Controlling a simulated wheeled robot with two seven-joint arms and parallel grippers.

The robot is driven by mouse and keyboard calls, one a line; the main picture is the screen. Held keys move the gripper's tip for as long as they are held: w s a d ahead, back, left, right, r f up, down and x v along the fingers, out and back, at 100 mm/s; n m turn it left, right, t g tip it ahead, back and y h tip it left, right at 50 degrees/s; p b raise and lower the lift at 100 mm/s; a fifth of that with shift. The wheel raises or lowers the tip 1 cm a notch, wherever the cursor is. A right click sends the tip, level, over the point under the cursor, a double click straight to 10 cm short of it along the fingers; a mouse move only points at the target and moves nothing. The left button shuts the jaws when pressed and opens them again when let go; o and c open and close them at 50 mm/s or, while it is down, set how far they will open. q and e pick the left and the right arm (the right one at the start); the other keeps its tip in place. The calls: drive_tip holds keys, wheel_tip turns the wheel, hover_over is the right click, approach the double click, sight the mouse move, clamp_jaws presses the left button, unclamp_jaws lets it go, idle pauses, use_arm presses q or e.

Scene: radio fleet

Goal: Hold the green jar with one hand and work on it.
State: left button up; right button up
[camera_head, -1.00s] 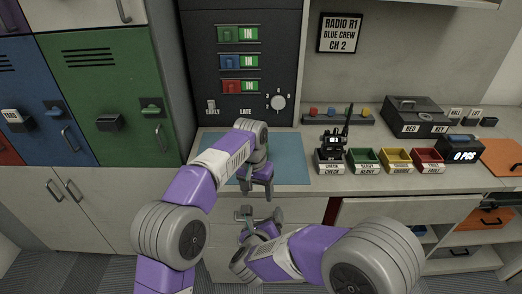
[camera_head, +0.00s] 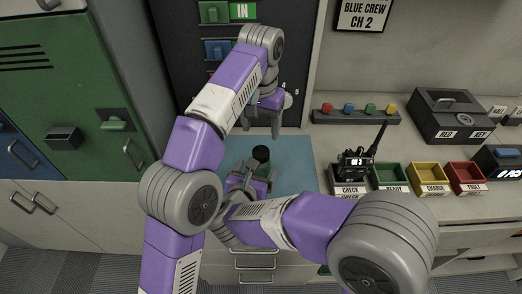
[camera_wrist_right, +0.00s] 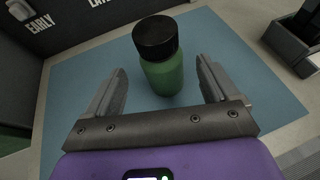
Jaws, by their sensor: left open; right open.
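The green jar (camera_wrist_right: 164,77) with a black lid (camera_wrist_right: 155,38) stands upright on the blue mat (camera_wrist_right: 72,85) in the right wrist view. It also shows small in the head view (camera_head: 261,158), with its lower part partly hidden by my right gripper. My right gripper (camera_head: 252,180) is open, its two fingers on either side of the jar with gaps to it. My left gripper (camera_head: 264,122) is open and empty, raised beyond the jar in front of the dark panel (camera_head: 300,50).
A radio (camera_head: 357,163) stands at the white bin, left of the green bin (camera_head: 390,177), yellow bin (camera_head: 427,177) and red bin (camera_head: 465,177). A black key box (camera_head: 450,115) is behind them. The blue mat (camera_head: 300,155) is clear right of the jar.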

use_arm(q)
drive_tip(key=shift+s+r, duration=0.15)
drive_tip(key=shift+s, duration=0.05)
use_arm(e)
drive_tip(key=shift+w+d+f, duration=0.1)
drive_tip(key=shift+w+d, duration=0.05)
drive_tip(key=shift+w, duration=0.1)
use_arm(q)
drive_tip(key=shift+s, duration=0.15)
use_arm(e)
drive_tip(key=shift+x, duration=3.1)
drive_tip(key=shift+c, duration=0.3)
